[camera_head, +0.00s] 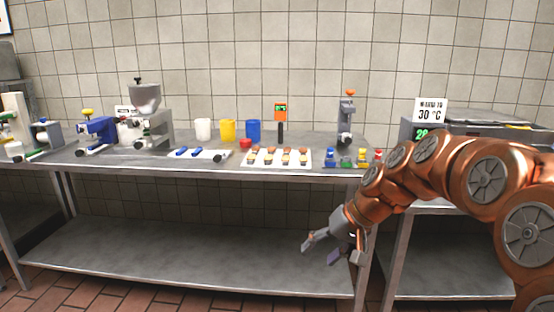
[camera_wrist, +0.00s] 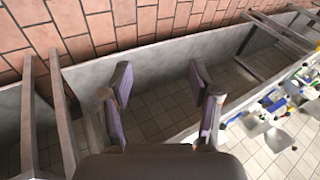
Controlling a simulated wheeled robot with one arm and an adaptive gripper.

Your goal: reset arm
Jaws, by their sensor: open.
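My gripper (camera_head: 322,250) hangs at the end of my copper-coloured arm, in front of the steel table and below its top edge. Its fingers are spread and nothing is between them. In the wrist view my gripper (camera_wrist: 158,92) also shows open and empty, with the table's lower shelf (camera_wrist: 230,45) and floor tiles behind it. The steel table (camera_head: 330,174) stands apart from the gripper, as far as the head view shows.
On the table are a tray of small pieces (camera_head: 276,164), white, yellow (camera_head: 228,131) and blue cups (camera_head: 253,131), a grinder-like machine (camera_head: 147,125) and several small bottles (camera_head: 346,158). A second counter (camera_head: 440,207) with a 30 °C sign (camera_head: 430,110) stands right, behind my arm. The lower shelf (camera_head: 190,262) is bare.

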